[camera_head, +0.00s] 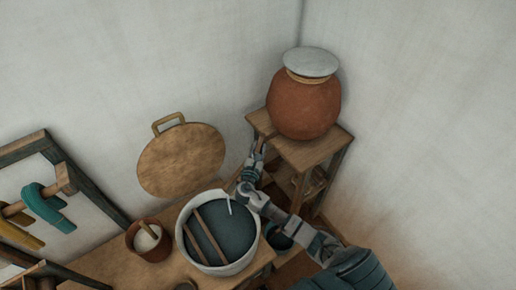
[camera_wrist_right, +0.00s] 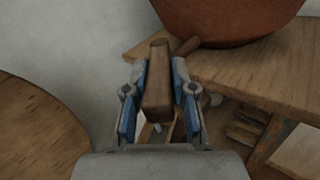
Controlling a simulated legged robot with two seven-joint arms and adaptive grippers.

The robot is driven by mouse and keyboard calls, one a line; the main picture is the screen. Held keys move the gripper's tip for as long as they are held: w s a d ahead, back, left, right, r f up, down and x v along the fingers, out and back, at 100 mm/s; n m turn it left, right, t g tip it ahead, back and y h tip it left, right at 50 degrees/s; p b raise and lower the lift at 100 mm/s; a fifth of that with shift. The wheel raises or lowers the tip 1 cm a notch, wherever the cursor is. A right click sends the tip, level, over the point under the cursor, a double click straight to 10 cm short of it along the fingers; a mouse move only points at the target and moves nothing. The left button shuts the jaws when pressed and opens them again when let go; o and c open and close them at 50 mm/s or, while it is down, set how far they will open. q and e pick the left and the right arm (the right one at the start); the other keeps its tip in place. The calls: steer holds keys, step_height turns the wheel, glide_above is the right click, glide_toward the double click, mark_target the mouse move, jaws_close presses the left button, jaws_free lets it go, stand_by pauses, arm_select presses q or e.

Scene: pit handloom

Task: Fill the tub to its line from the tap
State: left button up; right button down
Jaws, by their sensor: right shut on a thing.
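A clay pot (camera_head: 305,105) with a pale lid (camera_head: 311,61) stands on a wooden stand. A brown wooden tap (camera_wrist_right: 158,75) comes from its lower side. My right gripper (camera_head: 256,158) is shut on the tap, its fingers on both sides of the wood in the right wrist view (camera_wrist_right: 160,85). The white-rimmed tub (camera_head: 185,222) sits on the bench below and left of the gripper. No fill line is discernible. My left gripper is out of view.
A round wooden lid (camera_head: 181,160) with a handle leans at the wall behind the tub. A small brown pot (camera_head: 153,243) stands left of the tub. The stand's top (camera_head: 318,152) is close to my right gripper. A frame with teal yarn (camera_head: 45,205) is at far left.

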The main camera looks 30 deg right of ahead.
mark_target(264, 140)
steer(key=d+n+t+y+p, duration=0.1)
steer(key=y, duration=0.1)
steer(key=s+n+t+y+p, duration=0.1)
steer(key=n+y, duration=0.1)
steer(key=d+n+t+y+p, duration=0.1)
steer(key=y, duration=0.1)
steer(key=shift+s+d+n+t, duration=0.3)
steer(key=shift+d+n+t, duration=0.05)
steer(key=shift+n+t, duration=0.05)
steer(key=shift+d+n+y+b, duration=0.2)
steer(key=shift+n+y+b, duration=0.15)
steer(key=shift+y, duration=0.35)
steer(key=n+y+b, duration=0.1)
steer(key=d+n+y+b, duration=0.1)
steer(key=y+b, duration=0.1)
steer(key=d+n+t+y+b, duration=0.1)
steer(key=y, duration=0.1)
steer(key=shift+s+f+b, duration=0.2)
steer(key=shift+b, duration=0.15)
steer(key=shift+d+r+n+y+b, duration=0.1)
steer(key=shift+n+y+b, duration=0.35)
steer(key=shift+y+b, duration=0.15)
steer(key=shift+d+r+y, duration=0.15)
steer(key=shift+r+y, duration=0.05)
steer(key=shift+y, duration=0.1)
